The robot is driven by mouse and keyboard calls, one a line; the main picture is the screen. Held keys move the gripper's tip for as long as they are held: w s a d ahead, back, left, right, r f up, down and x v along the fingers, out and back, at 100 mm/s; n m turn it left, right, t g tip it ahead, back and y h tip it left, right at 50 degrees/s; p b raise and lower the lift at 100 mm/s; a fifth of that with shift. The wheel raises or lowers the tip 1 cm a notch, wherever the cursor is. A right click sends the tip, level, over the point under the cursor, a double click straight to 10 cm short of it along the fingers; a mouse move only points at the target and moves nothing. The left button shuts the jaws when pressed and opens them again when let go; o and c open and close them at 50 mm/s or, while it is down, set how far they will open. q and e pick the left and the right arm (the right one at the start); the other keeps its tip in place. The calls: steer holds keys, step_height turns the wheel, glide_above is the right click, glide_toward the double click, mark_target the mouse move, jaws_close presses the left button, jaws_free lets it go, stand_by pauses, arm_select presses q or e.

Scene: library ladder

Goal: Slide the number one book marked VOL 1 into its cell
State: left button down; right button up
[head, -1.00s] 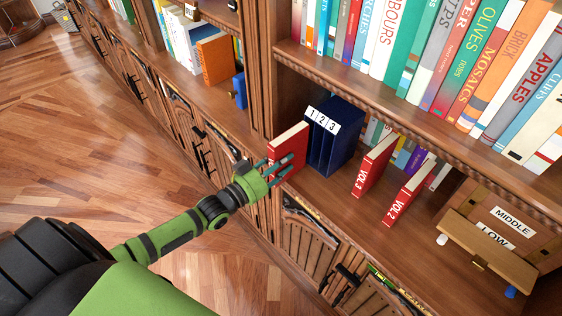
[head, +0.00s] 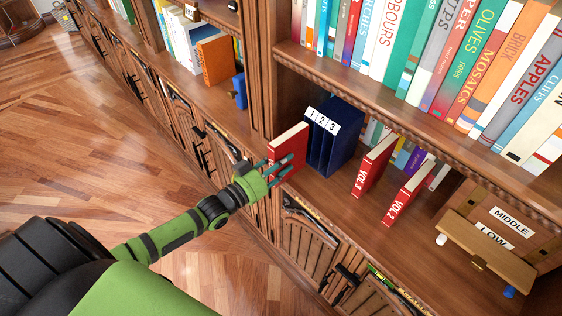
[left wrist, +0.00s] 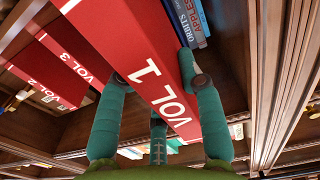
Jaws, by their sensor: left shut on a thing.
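My left gripper (head: 279,171) is shut on the red VOL 1 book (head: 288,146), which stands upright at the front of the shelf, just left of the blue slipcase (head: 338,132). In the left wrist view the fingers (left wrist: 160,100) grip the VOL 1 book (left wrist: 140,50) from both sides, its white lettering facing the camera. The slipcase has cells labelled 1, 2, 3, and they look empty. The red VOL 3 book (head: 371,170) and VOL 2 book (head: 405,196) stand to its right. My right gripper is not seen.
A brown box with MIDDLE and LOW labels (head: 495,235) stands at the right of the shelf. A wooden upright (head: 258,70) bounds the bay on the left. The shelf of books (head: 440,60) is above. Shelf board is bare before the slipcase.

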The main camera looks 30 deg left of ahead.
mark_target(306, 146)
arm_select(q)
steer(key=shift+w+d+r, duration=0.1)
steer(key=shift+w+d, duration=0.15)
steer(key=shift+w, duration=0.4)
steer(key=shift+s+a, duration=0.15)
steer(key=shift+s, duration=0.15)
stand_by(1.9)
steer(key=shift+b+x, duration=1.4)
steer(key=shift+x, duration=2.15)
steer(key=c, duration=0.7)
jaws_free()
steer(key=shift+s+f, duration=0.1)
steer(key=shift+f, duration=0.15)
steer(key=shift+s, duration=0.3)
steer(key=v, duration=1.1)
steer(key=shift+a+r, duration=0.15)
steer(key=shift+r, duration=0.05)
